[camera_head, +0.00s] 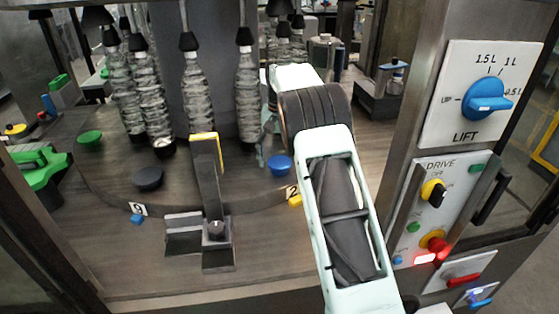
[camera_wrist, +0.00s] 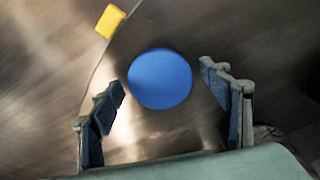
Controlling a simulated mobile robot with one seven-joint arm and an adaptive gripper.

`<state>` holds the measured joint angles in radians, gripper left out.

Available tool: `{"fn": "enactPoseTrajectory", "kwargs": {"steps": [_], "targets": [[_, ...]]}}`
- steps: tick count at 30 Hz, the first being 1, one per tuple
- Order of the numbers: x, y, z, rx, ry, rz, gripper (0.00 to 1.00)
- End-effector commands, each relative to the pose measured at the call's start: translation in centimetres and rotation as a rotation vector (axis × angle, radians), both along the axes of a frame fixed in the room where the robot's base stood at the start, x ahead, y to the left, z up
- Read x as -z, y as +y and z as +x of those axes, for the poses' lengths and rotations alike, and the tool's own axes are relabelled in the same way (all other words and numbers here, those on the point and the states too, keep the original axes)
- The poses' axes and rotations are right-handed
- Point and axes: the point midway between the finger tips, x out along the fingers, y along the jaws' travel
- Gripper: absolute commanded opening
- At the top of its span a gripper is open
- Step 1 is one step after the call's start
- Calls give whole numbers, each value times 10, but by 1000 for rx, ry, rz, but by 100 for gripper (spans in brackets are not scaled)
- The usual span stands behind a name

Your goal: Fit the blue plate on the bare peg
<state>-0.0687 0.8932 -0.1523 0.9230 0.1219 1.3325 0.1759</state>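In the wrist view the blue plate (camera_wrist: 160,78) shows as a full blue circle. My gripper (camera_wrist: 163,80) is open, with one finger on each side of the plate in that picture and a gap to both. In the head view my gripper (camera_head: 265,138) is partly hidden behind my arm, just left of and above the plate. I cannot make out a bare peg for certain.
A black disc (camera_head: 148,178) and a green disc (camera_head: 90,138) sit on the turntable's left. A dark post with a yellow-edged top (camera_head: 207,150) rises at the middle. A control panel (camera_head: 440,205) is at right.

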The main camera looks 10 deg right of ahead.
Motion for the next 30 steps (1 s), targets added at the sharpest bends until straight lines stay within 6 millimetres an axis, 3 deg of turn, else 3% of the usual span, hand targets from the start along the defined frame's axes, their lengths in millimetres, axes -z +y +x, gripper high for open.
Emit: {"fn": "enactPoseTrajectory", "kwargs": {"steps": [10,21,30], "targets": [[-5,0,1,0,-2,1,73],[-62,0,1,1,-2,1,73],[-75,0,0,0,0,0,73]]}}
